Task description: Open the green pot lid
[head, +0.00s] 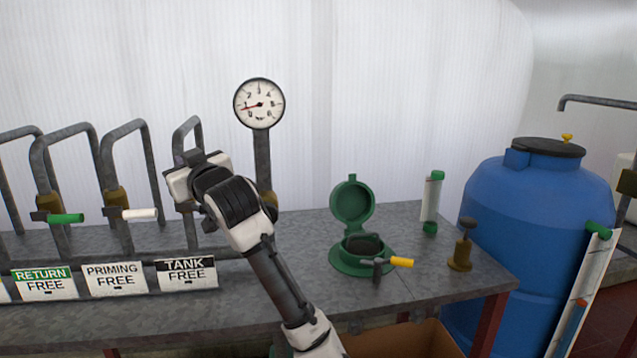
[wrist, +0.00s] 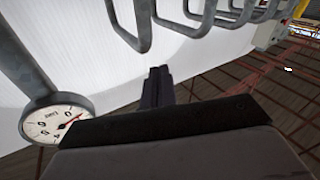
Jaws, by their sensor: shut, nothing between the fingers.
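The green pot (head: 345,262) sits on the grey bench, with a dark opening in its middle. Its round green lid (head: 352,202) stands upright at the back of the pot, raised off the opening. My gripper (head: 190,156) is up to the left of the pot, in front of the grey pipes and well apart from the lid. In the wrist view my gripper's fingers (wrist: 157,86) are together with nothing between them. The pot and lid do not show in the wrist view.
A yellow-handled valve (head: 400,262) stands at the pot's front right. A pressure gauge (head: 259,104) rises behind my arm. A brass valve (head: 461,247), a green-capped tube (head: 432,202) and a blue barrel (head: 530,220) are to the right. Several bent pipes stand left.

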